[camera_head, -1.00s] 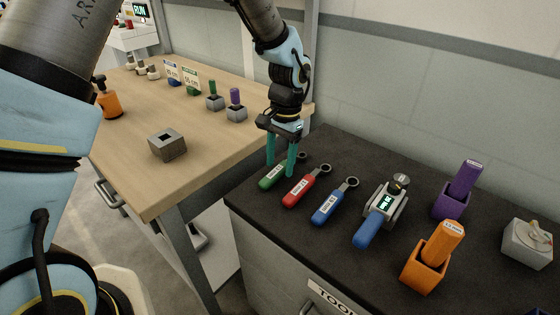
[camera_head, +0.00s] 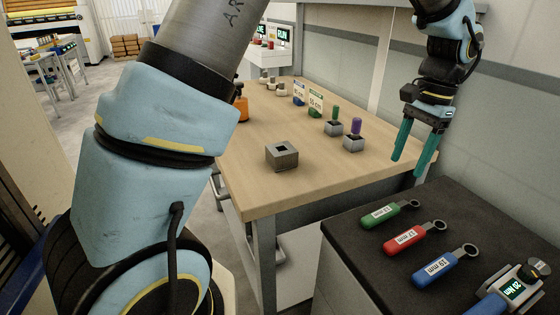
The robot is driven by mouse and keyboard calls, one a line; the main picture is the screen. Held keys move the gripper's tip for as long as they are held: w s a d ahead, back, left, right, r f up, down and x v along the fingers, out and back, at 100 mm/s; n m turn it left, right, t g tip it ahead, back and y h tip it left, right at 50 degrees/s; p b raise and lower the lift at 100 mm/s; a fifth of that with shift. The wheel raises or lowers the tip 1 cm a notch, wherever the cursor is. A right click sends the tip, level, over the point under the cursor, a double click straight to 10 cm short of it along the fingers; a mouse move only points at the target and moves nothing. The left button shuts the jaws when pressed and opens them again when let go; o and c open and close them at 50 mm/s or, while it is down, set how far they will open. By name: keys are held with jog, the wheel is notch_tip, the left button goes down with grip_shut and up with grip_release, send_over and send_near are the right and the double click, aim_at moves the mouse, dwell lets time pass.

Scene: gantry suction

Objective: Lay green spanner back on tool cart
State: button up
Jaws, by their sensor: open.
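The green spanner (camera_head: 380,215) lies flat on the dark top of the tool cart (camera_head: 345,240), near its far left corner. Its handle points left and its ring end points right. My gripper (camera_head: 411,168) is above and behind the green spanner, with its two teal fingers spread apart and nothing between them. The gripper is clear of the spanner.
A red spanner (camera_head: 405,239) and a blue spanner (camera_head: 437,267) lie beside the green one. A torque tool with a display (camera_head: 512,287) is at the lower right. A wooden bench (camera_head: 260,193) behind holds a grey block (camera_head: 282,154) and small holders.

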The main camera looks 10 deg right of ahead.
jog(key=w+a+f+n+h, duration=0.1)
jog(key=w+a+n, duration=0.3)
jog(key=a, duration=0.7)
jog(key=w+a+n, duration=0.3)
jog(key=w+a, duration=0.3)
jog(key=a, duration=0.4)
jog(key=s+a+f+n+t, duration=0.1)
jog(key=s+a+n, duration=0.1)
jog(key=a, duration=0.8)
jog(key=s+a+f+n+t, duration=0.1)
jog(key=a+n, duration=0.3)
jog(key=a, duration=0.6)
jog(key=shift+s+n+h, duration=0.4)
jog(key=shift+o, duration=0.3)
jog(key=shift+a+f, duration=0.1)
